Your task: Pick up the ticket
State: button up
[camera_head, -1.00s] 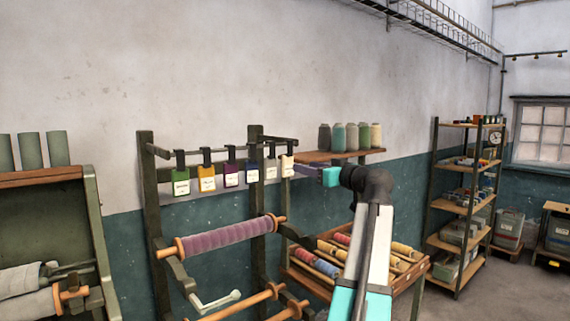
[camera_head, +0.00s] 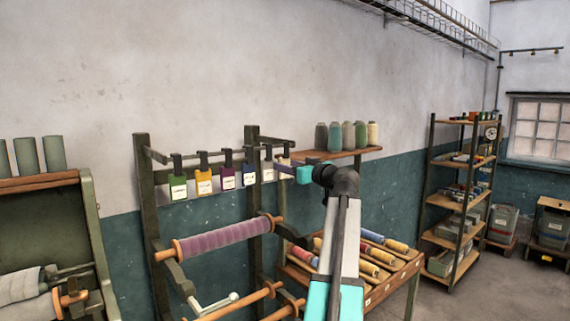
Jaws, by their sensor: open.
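Several coloured tickets hang from black clips along a rail on the rack. From left to right they are a green ticket (camera_head: 178,188), a yellow ticket (camera_head: 204,181), a purple ticket (camera_head: 228,178), a blue ticket (camera_head: 249,175) and a pale grey ticket (camera_head: 267,172). A cream one at the rail's right end is mostly hidden by my gripper. My gripper (camera_head: 281,170) points left at the right end of the row, close to the pale grey ticket. It is open and small in view. I cannot tell whether it touches a ticket.
A purple yarn roller (camera_head: 225,237) lies across the rack below the tickets. A shelf (camera_head: 325,155) with several thread cones stands behind my arm. A sloped tray (camera_head: 385,285) of spools is below right. A shelving unit (camera_head: 430,200) stands farther right, with open floor before it.

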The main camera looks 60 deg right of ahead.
jog(key=p+x, duration=0.2)
jog(key=x, duration=0.3)
jog(key=shift+w+d, duration=0.1)
jog(key=shift+w, duration=0.2)
dwell(0.6)
jog(key=c, duration=0.8)
jog(key=shift+r, duration=0.15)
